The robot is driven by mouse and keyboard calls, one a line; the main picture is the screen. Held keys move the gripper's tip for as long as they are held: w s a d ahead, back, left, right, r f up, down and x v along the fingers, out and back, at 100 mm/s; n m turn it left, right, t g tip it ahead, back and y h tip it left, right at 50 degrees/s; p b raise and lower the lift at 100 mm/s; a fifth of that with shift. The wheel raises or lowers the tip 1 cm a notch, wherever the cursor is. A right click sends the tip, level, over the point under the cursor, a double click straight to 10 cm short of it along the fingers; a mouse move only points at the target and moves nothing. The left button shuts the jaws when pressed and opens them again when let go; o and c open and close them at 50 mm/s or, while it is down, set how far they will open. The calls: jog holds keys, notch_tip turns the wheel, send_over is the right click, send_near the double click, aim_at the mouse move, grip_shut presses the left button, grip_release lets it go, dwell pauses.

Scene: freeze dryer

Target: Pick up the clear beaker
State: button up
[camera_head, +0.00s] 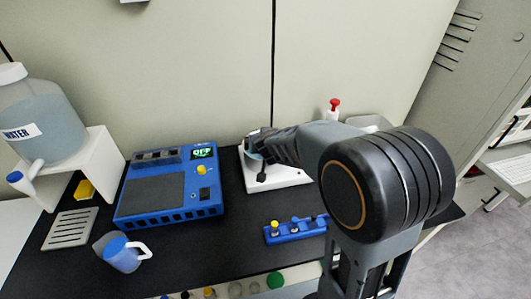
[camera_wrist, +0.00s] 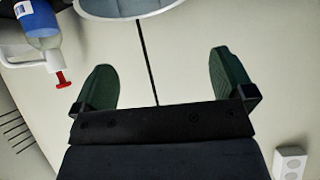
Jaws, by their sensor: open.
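My gripper (camera_wrist: 160,62) is open in the wrist view, with its two dark green fingers wide apart and nothing between them. In the head view my gripper (camera_head: 257,148) is over the white bench device (camera_head: 285,177), partly hidden by my arm. A round clear vessel, seemingly the beaker (camera_wrist: 128,10), shows at the top edge of the wrist view, cut off by the frame. It lies beyond the fingertips and apart from them. In the head view glassy edges beside the fingers may be this vessel, but my gripper covers most of it and I cannot tell.
A blue device (camera_head: 170,186) with a lit display stands left of my gripper. A blue-and-white handled jug (camera_head: 122,255) is at the front left, near a water tank (camera_head: 42,118). A blue rack (camera_head: 296,229) and a red-topped bottle (camera_head: 333,110) are near my arm.

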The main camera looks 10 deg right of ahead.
jog(key=shift+m+h, duration=0.4)
jog(key=shift+h, duration=0.4)
jog(key=w+f, duration=0.1)
jog(key=d+f+b, duration=0.1)
jog(key=w+f, duration=0.1)
jog(key=f, duration=0.1)
jog(key=shift+w+d, duration=0.35)
jog(key=shift+b+x, duration=1.75)
jog(key=shift+x, duration=3.95)
jog(key=shift+c, duration=0.3)
jog(key=c, duration=0.9)
jog(key=shift+c, duration=0.8)
